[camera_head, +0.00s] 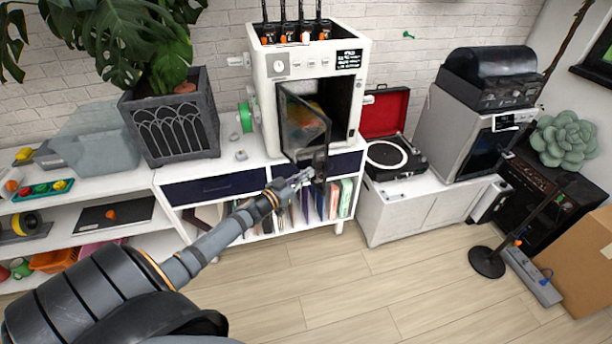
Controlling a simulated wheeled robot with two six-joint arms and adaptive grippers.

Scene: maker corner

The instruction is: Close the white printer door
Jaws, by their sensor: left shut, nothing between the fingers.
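The white printer (313,50) stands on the white cabinet at the centre back. Its dark, see-through door (302,124) stands ajar, swung out toward me, and the dark chamber shows to the right of it. My left arm reaches in from the lower left. My left gripper (305,176) is shut and empty, close to the lower end of the door. I cannot tell whether it touches the door. My right gripper is not in view.
A potted plant (172,121) stands left of the printer. A record player (390,158) with a red lid and a grey printer (468,128) stand to the right. Drawers and books (340,199) are below. The wooden floor (330,290) in front is clear.

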